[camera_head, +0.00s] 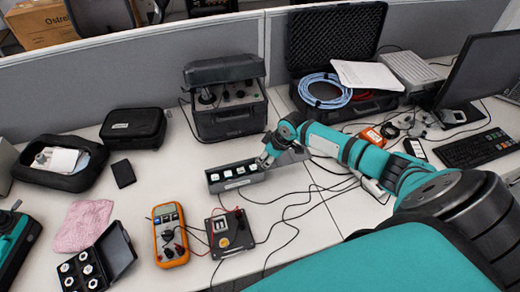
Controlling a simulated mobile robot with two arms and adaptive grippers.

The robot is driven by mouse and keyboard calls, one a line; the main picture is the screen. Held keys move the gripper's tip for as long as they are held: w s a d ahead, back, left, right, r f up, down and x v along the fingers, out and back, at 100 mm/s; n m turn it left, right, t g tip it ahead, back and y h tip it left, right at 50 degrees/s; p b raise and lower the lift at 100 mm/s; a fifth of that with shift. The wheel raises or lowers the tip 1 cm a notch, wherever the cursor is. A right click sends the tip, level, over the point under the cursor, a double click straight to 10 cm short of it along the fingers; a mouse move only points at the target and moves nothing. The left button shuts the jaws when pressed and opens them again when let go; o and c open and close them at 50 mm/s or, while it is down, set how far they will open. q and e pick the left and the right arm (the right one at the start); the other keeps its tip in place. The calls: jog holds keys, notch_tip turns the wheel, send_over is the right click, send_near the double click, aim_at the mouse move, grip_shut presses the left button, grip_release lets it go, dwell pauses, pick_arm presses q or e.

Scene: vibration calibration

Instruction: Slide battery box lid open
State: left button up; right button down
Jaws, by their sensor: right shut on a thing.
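The long grey battery box (214,184) lies at the middle of the table. Several white squares show in its open left part. A grey lid-like piece (291,157) extends at its right end, partly hidden by my arm. My right gripper (265,161) is at the box's right part and is shut on the lid, as far as I can tell; the fingertips are small and the contact is partly hidden. My left gripper is not seen.
A black instrument case (228,122) stands behind the box. An orange multimeter (170,236) and a small switch panel (229,233) lie in front. Black cables cross the table to the right. An open black case (335,40) stands at the back.

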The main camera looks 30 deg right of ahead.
jog(key=c, duration=1.1)
grip_release()
jog(key=shift+c, duration=0.2)
jog(key=v, duration=1.2)
jog(key=shift+s, duration=0.15)
